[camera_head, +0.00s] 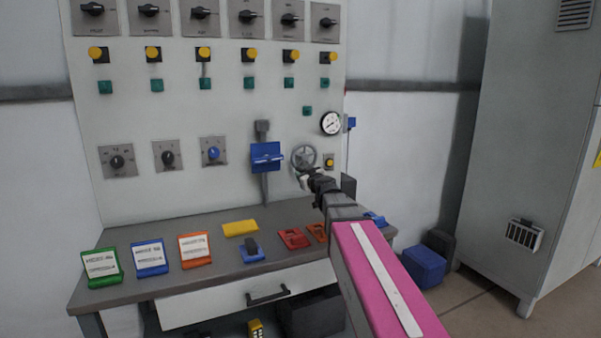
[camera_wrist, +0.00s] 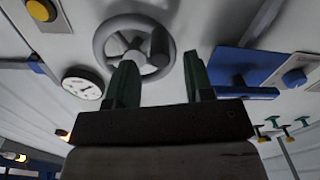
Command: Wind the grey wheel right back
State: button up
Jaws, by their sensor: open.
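The grey wheel (camera_head: 304,156) is mounted on the light panel, left of and below the round gauge. In the wrist view the wheel (camera_wrist: 112,35) shows as a spoked ring with a dark knob (camera_wrist: 160,46) at its right side. My gripper (camera_wrist: 158,78) is open, with its two dark green fingers apart and nothing between them. In the wrist view its left finger overlaps the wheel's lower rim; I cannot tell whether they touch. In the head view my gripper (camera_head: 305,180) is just below the wheel, partly hidden by my arm.
A white gauge (camera_head: 331,123) and a yellow button (camera_head: 329,162) flank the wheel. A blue hinged box (camera_head: 266,156) sits on its left. Below, the grey bench (camera_head: 225,262) holds coloured stands and small blocks. A tall cabinet (camera_head: 535,150) stands at right.

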aim_at(302, 171)
jog(key=x, duration=0.4)
jog(key=shift+w+a, duration=0.15)
jog(key=shift+w, duration=0.25)
grip_shut()
jog(key=shift+s+a+r, duration=0.1)
jog(key=shift+r, duration=0.05)
